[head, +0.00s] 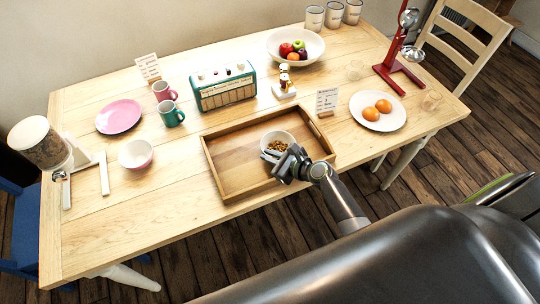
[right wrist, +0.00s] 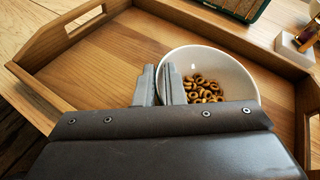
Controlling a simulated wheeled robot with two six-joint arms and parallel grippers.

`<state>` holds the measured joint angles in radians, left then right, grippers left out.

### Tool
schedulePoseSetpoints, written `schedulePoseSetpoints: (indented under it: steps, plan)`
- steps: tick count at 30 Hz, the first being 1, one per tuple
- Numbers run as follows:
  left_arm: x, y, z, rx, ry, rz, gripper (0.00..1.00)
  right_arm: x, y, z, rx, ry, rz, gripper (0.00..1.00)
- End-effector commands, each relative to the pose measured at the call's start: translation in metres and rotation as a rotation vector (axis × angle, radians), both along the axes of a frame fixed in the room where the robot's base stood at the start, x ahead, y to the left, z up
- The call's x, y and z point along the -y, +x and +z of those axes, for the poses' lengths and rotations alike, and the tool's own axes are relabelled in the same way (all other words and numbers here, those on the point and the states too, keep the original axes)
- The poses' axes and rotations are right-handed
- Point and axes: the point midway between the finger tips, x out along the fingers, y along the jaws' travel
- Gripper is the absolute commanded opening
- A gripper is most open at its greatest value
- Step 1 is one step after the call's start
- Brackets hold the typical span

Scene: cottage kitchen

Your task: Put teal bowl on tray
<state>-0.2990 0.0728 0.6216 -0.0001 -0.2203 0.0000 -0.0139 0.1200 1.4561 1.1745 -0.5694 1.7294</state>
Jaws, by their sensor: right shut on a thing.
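A bowl (head: 268,138) holding brown ring cereal is inside the wooden tray (head: 232,172). Its inside looks white; its outer side is mostly hidden, so I cannot confirm teal. In the right wrist view the bowl (right wrist: 228,68) is within the walls of the tray (right wrist: 105,52). My right gripper (head: 270,154) is shut on the bowl's near rim, one finger on each side of the wall. I cannot tell whether the bowl's base touches the tray floor. My left gripper is not in view.
A small sign (head: 326,101) and a plate with two oranges (head: 378,122) are to the right. A pink bowl (head: 135,154) stands left. The tray's left half is clear.

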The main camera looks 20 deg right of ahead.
Motion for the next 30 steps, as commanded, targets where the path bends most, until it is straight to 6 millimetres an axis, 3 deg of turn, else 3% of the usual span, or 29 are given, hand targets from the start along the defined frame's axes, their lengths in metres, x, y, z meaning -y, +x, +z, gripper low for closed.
schedulePoseSetpoints:
  steps: [13,15,19,30]
  plan:
    - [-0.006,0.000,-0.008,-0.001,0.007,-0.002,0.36,0.000,-0.002,-0.016,-0.008,-0.001,-0.001,0.00]
    - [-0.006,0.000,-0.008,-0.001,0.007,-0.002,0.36,0.000,-0.003,-0.017,-0.011,-0.001,0.000,0.16]
    - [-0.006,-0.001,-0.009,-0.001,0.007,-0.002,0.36,0.000,-0.004,-0.018,-0.014,-0.001,0.001,0.31]
    - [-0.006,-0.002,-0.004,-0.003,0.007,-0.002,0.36,-0.001,-0.004,-0.012,-0.015,0.000,0.003,0.31]
